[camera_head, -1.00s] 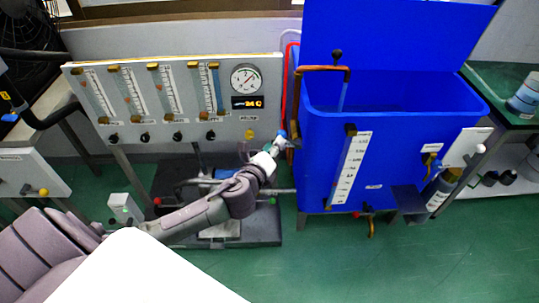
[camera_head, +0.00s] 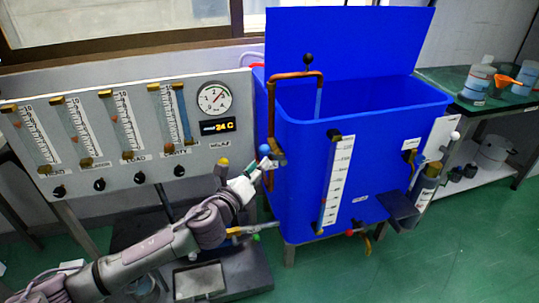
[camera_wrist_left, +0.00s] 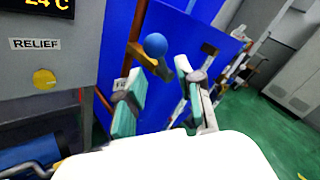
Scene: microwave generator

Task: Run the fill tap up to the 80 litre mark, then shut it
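The fill tap has a blue ball knob (camera_head: 264,149) on a brass lever at the left side of the blue tank (camera_head: 300,190). A copper pipe (camera_head: 298,75) rises over the rim, with a thin pale-blue column (camera_head: 318,102) below its spout. The gauge scale (camera_head: 337,180) stands on the tank front; its numbers and level are too small to read surely. My left gripper (camera_head: 252,172) is just below the knob. In the left wrist view its fingers (camera_wrist_left: 166,90) are apart, with the knob (camera_wrist_left: 155,45) just beyond them; contact cannot be told. My right gripper is out of view.
A grey panel (camera_head: 120,170) with flow tubes, a pressure dial (camera_head: 214,98) and a 24 C display stands left of the tank. A red-knobbed drain tap (camera_head: 355,233) is low on the tank front. A shelf table (camera_head: 450,85) with containers stands right.

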